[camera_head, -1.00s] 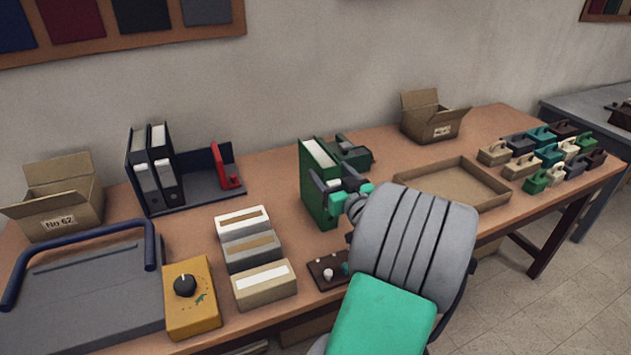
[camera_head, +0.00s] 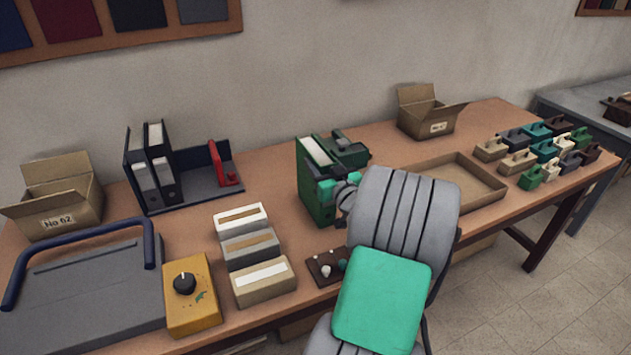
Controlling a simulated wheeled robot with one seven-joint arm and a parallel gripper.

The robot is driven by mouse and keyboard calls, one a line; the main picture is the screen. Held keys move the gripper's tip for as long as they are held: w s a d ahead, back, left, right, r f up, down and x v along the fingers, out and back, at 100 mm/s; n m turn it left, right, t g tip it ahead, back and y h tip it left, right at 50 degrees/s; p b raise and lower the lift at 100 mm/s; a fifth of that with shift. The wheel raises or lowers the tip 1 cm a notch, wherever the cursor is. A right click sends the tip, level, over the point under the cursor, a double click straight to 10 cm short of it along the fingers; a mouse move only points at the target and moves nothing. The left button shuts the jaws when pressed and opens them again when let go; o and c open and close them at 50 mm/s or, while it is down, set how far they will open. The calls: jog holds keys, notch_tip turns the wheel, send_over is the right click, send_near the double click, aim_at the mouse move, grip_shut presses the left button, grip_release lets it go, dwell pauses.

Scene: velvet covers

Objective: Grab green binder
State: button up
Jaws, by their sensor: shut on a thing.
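The green binder (camera_head: 310,168) stands upright on the wooden table, near the middle, with its pale page edges facing up. My gripper (camera_head: 326,186) is at the binder's right front side, shut on it. The fingertips are partly hidden by my wrist and the teal parts of my arm. A dark green device (camera_head: 347,150) stands just behind and to the right of the binder.
Dark binders (camera_head: 150,165) and a red-ended holder (camera_head: 222,168) stand to the left. Small boxes (camera_head: 250,248) and a dark knob board (camera_head: 326,267) are in front. A shallow cardboard tray (camera_head: 480,200) and an open carton (camera_head: 430,115) lie to the right.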

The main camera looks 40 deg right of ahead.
grip_shut()
jog(key=shift+r, duration=0.1)
dwell(0.4)
